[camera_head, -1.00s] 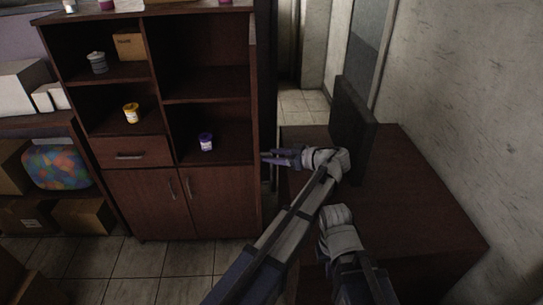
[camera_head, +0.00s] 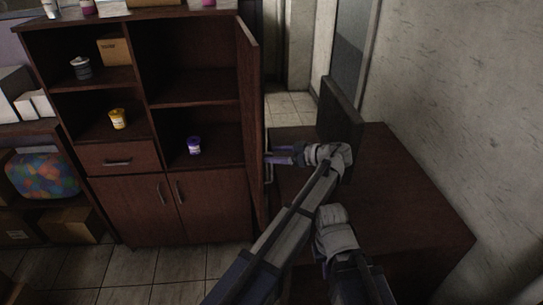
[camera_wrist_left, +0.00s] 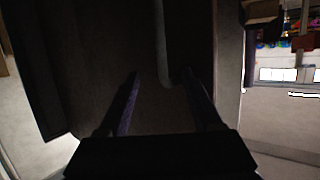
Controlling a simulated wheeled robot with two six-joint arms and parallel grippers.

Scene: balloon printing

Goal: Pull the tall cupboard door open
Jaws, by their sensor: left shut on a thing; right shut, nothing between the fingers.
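The tall cupboard door (camera_head: 251,125) is a dark red-brown panel at the right end of the shelf unit. In the head view it stands out towards me, nearly edge-on. Its pale handle (camera_head: 268,172) is on the right face, near the free edge. My left gripper (camera_head: 275,157) reaches it from the right and is shut on the handle. In the left wrist view the handle (camera_wrist_left: 163,45) runs down between the two dark fingers (camera_wrist_left: 165,95); the grip itself is dark. Of my right arm only the wrist and forearm show; its fingers are hidden.
The shelf unit (camera_head: 155,100) holds small jars and a box. A desk (camera_head: 400,215) with a dark upright panel (camera_head: 340,115) lies under and behind my arms. Tiled floor (camera_head: 165,272) is clear in front of the unit. A wall (camera_head: 460,100) closes the right side.

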